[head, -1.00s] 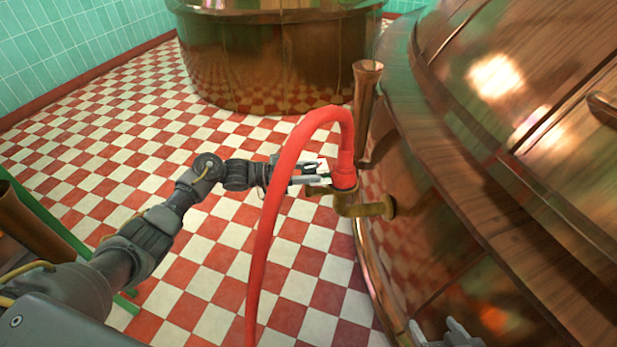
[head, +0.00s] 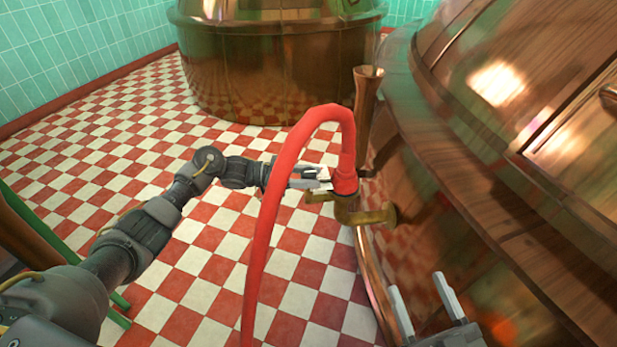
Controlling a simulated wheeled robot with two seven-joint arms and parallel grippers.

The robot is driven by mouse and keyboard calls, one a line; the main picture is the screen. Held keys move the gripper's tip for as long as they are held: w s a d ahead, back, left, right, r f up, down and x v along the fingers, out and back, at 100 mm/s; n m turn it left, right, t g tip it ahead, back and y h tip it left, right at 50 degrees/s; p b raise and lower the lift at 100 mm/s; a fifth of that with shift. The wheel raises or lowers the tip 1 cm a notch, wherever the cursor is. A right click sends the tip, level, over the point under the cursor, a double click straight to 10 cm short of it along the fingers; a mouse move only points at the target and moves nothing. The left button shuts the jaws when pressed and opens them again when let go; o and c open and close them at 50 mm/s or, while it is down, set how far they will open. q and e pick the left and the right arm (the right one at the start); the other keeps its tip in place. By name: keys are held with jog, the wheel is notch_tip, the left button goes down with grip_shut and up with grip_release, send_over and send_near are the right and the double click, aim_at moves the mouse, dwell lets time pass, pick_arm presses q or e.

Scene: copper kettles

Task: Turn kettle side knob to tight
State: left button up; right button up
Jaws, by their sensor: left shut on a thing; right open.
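The large copper kettle (head: 460,190) fills the right side. A short brass pipe (head: 378,215) sticks out of its side, with a small brass knob (head: 318,196) at its outer end. The end of a red hose (head: 344,180) sits on top of this fitting. My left gripper (head: 322,178) is shut at the fitting, on what looks like the knob; the exact contact is too small to make out. The hose passes in front of its wrist. My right gripper (head: 418,283) is open and empty at the lower right, below and to the right of the fitting.
The red hose arches up and hangs down in front of my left arm. A copper funnel-shaped post (head: 366,115) stands just behind the fitting. Another copper kettle (head: 275,65) stands at the back. The checkered floor (head: 130,170) is open on the left.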

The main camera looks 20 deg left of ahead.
pick_arm(q)
jog(key=o, duration=1)
jog(key=v, duration=1)
jog(key=shift+a, duration=0.4)
jog(key=shift+s, duration=0.15)
